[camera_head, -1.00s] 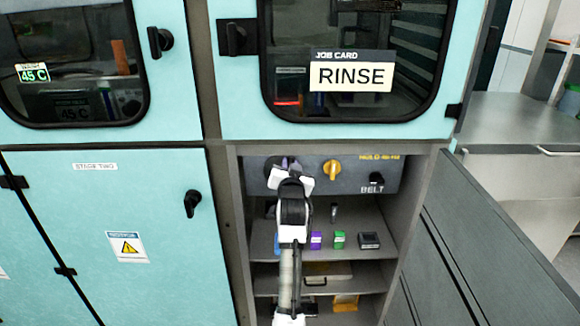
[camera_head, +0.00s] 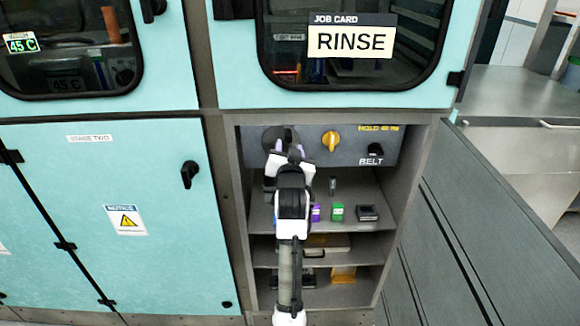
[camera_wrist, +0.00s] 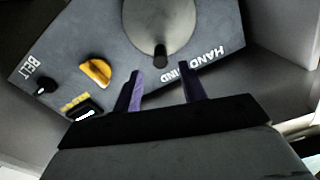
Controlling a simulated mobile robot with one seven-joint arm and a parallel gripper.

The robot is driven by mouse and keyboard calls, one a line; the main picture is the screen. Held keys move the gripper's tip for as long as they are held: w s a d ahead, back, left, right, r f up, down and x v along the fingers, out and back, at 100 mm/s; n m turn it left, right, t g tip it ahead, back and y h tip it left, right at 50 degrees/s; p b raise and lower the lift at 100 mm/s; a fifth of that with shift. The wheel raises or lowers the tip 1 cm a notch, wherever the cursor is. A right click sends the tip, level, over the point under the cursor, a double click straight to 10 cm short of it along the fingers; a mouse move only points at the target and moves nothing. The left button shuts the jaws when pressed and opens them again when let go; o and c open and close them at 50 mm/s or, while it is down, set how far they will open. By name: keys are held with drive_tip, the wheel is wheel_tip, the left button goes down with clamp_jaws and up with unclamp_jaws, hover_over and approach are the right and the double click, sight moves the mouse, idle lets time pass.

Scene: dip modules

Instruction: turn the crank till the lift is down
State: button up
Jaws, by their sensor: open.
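The crank is a grey round disc (camera_wrist: 160,22) with a short dark handle knob (camera_wrist: 160,52), on the dark panel marked HAND WIND. The disc also shows in the head view (camera_head: 270,138), partly covered by my gripper. My gripper (camera_wrist: 162,72) is open, its two purple fingers pointing at the panel below the knob in the wrist picture. The knob appears between the lines of the fingers but beyond their tips, and nothing shows between them. In the head view my gripper (camera_head: 289,145) is in front of the disc's lower right. I cannot make out the lift.
The panel also carries a yellow knob (camera_head: 331,140) and a black BELT switch (camera_head: 375,149). Below is a shelf with a green block (camera_head: 337,212), a purple block (camera_head: 315,213) and a dark box (camera_head: 367,213). An opened grey door (camera_head: 480,220) stands at the right.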

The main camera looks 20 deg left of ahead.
drive_tip(key=v, duration=0.7)
drive_tip(key=shift+b, duration=0.45)
drive_tip(key=shift+r, duration=0.1)
